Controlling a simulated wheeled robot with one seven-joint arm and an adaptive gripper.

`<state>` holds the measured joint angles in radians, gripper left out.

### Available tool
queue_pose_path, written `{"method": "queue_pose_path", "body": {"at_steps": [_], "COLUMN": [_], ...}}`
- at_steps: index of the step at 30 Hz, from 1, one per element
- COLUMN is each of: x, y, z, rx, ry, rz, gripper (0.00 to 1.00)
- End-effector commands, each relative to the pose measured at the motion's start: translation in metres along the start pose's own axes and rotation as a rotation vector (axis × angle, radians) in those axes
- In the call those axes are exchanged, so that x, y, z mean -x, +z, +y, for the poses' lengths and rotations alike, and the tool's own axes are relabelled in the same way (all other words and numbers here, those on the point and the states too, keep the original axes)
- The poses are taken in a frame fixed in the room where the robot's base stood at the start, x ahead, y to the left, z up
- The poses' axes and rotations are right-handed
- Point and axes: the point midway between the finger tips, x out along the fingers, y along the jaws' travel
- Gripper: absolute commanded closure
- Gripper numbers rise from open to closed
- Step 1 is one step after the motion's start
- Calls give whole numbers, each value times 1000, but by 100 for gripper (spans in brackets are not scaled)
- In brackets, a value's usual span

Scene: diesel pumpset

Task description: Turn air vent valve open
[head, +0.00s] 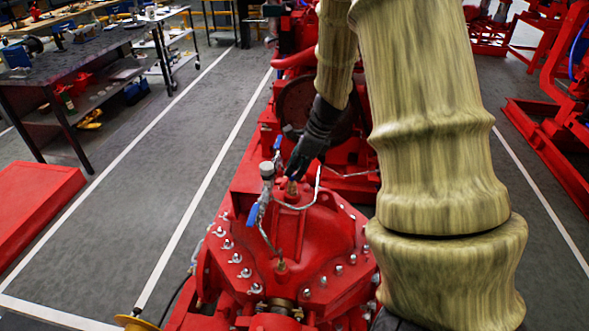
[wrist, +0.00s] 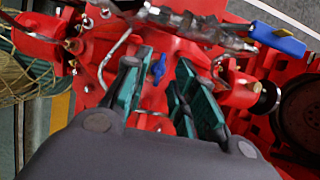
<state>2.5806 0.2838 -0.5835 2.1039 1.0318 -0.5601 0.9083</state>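My gripper (head: 298,172) reaches down over the top of the red pump casing (head: 318,232). In the wrist view its teal-padded fingers (wrist: 155,92) are apart, with nothing held. A small blue valve handle (wrist: 158,68) shows in the gap between the fingers, beyond the tips; I cannot tell if they touch it. No label shows whether this is the air vent valve. A brass fitting (head: 292,190) stands on the casing just under the fingertips in the head view. The fingers and hand hide part of that spot.
A gauge (head: 267,170) and a blue lever (head: 253,215) stand left of the gripper, with thin bent metal tubes around them. Another blue lever (wrist: 277,38) shows at upper right in the wrist view. The floor lane (head: 130,190) on the left is clear.

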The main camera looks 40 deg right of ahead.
Motion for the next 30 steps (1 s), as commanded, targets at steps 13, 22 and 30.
{"method": "queue_pose_path", "body": {"at_steps": [13,22,30], "x": [-10,-10,-9], "y": [0,0,0], "z": [0,0,0], "rx": [0,0,20], "ry": [0,0,8], "rz": [0,0,0], "gripper": [74,100,100]}}
